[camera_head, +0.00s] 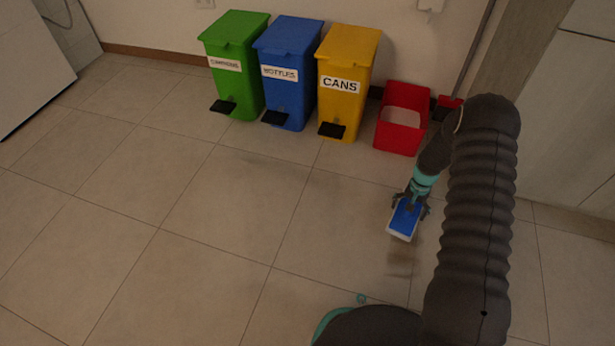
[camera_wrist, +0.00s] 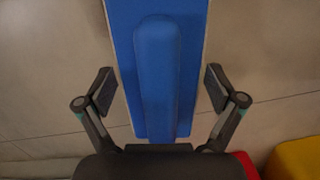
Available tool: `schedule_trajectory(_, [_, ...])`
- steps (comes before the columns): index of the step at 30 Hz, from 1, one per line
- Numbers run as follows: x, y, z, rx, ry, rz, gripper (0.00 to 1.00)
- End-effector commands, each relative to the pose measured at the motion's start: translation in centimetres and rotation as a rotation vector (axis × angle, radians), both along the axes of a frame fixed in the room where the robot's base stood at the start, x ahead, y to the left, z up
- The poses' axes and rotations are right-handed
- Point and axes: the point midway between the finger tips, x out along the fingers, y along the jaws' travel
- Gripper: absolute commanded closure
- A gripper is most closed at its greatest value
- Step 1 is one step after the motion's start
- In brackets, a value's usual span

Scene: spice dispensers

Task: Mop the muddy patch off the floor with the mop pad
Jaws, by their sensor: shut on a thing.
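The mop pad (camera_head: 404,220) is a blue block with a white lower edge, and it lies at or just above the floor right of centre in the head view. My gripper (camera_head: 410,204) is shut on it from the far side. In the wrist view the blue pad (camera_wrist: 165,75), with its raised grip, runs between the two fingers. The muddy patch (camera_head: 400,262) shows as faint brown smears on the tiles just in front of the pad. Part of it may be hidden by the pad and my arm. I cannot tell whether the pad touches the floor.
Green (camera_head: 236,70), blue (camera_head: 287,75) and yellow (camera_head: 346,90) pedal bins stand along the back wall. A red open bucket (camera_head: 402,120) stands right of them, with a long-handled tool (camera_head: 470,55) leaning behind. The tiled floor (camera_head: 150,190) at left is clear.

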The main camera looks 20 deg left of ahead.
Motion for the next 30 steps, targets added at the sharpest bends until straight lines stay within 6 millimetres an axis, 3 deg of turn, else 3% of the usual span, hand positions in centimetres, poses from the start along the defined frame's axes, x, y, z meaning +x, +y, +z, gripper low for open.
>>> schedule_trajectory(9, [0.0, 0.0, 2.6, 0.000, -0.001, 0.000, 0.39])
schedule_trajectory(23, [0.0, 0.0, 2.9, 0.000, -0.001, 0.001, 0.39])
schedule_trajectory(26, [-0.2, 0.0, 3.9, 0.000, -0.003, 0.011, 0.39])
schedule_trajectory(30, [-1.3, 0.0, 7.1, 0.000, -0.005, 0.048, 0.39])
